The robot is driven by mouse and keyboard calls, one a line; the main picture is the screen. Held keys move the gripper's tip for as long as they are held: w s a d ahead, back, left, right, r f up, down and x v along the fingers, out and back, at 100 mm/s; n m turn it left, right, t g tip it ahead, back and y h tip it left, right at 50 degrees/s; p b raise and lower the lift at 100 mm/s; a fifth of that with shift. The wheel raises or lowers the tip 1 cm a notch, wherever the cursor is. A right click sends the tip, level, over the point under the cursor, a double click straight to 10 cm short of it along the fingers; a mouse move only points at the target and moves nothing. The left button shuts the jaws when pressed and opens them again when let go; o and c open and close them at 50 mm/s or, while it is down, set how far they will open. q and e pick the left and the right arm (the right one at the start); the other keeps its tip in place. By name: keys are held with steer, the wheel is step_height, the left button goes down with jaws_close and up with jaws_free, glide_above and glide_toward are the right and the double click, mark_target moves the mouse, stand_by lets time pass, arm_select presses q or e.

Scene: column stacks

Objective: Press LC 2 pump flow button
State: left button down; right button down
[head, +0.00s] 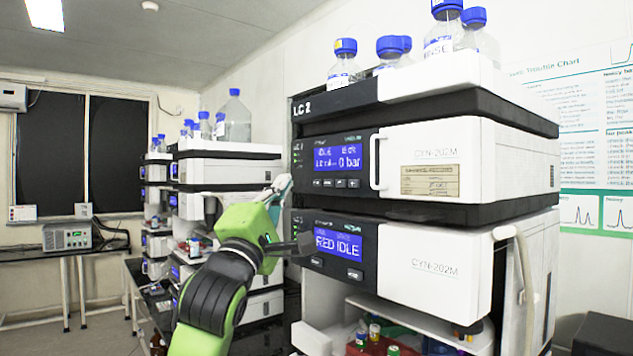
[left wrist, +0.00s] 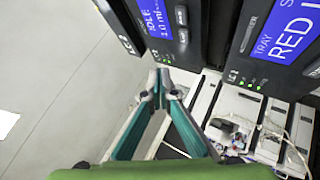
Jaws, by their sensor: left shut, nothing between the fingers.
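The LC 2 stack stands at centre right in the head view. Its upper module has a dark panel with a blue pump screen (head: 338,158) reading idle and 0 bar. A row of small dark buttons (head: 335,183) lies under that screen; their labels are too small to read surely. The screen (left wrist: 159,14) and two of the buttons (left wrist: 182,27) also show in the left wrist view, rotated. My left gripper (head: 283,184) is shut and empty, its teal fingertips by the panel's left edge. In the left wrist view the fingertips (left wrist: 164,75) meet below the panel, seemingly apart from it.
Below is a module with a blue "RED IDLE" screen (head: 338,243). A white handle (head: 376,162) sticks out right of the pump buttons. Blue-capped bottles (head: 344,65) stand on top. More stacks (head: 232,170) stand behind my left arm.

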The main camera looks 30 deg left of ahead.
mark_target(314, 174)
arm_select(q)
steer(key=shift+w+d, duration=0.3)
steer(key=shift+w, duration=0.35)
steer(key=shift+w+d, duration=0.3)
steer(key=shift+w, duration=0.4)
steer(key=shift+w+d, duration=0.3)
steer(key=shift+w, duration=0.35)
steer(key=shift+w+d+p, duration=0.15)
steer(key=shift+w+p, duration=0.2)
steer(key=shift+w, duration=0.05)
steer(key=shift+w+d, duration=0.15)
steer(key=shift+w, duration=0.2)
stand_by(0.5)
steer(key=shift+s, duration=0.1)
stand_by(0.3)
steer(key=shift+s+a, duration=0.3)
steer(key=shift+s, duration=0.35)
steer(key=s, duration=0.1)
steer(key=s+a, duration=0.1)
steer(key=s, duration=0.1)
steer(key=s+a, duration=0.1)
steer(key=shift+s, duration=0.3)
